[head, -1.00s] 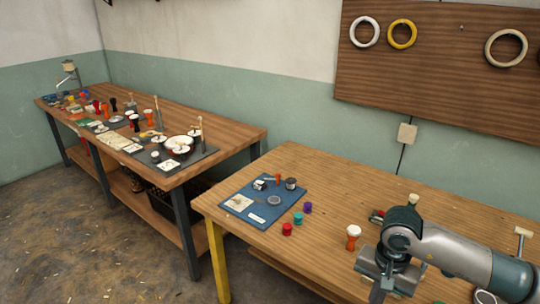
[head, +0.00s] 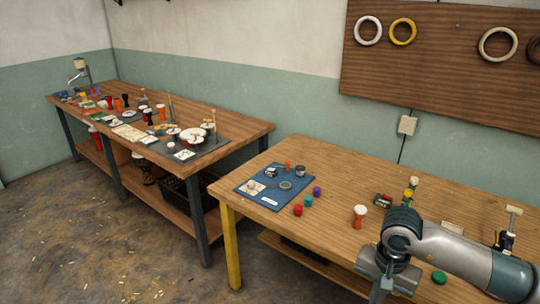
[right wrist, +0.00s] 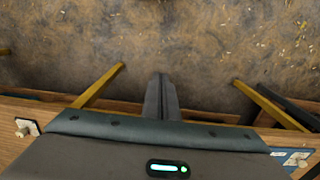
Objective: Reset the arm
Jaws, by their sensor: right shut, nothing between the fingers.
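My right arm reaches in from the right in the head view. Its gripper (head: 380,290) points down at the front edge of the right wooden table (head: 330,165). In the right wrist view the two fingers of my right gripper (right wrist: 161,98) are together with nothing between them, above the brown floor (right wrist: 190,45) just past the table edge. My left gripper is in neither view. A small orange goblet drum with a white top (head: 359,216) stands on the table to the left of my right arm.
A blue mat (head: 262,199) with small parts lies at the table's left, with red (head: 298,210), teal (head: 308,202) and purple (head: 317,191) pieces beside it. A green disc (head: 439,277) lies near my forearm. A second table (head: 240,130) holds several drums.

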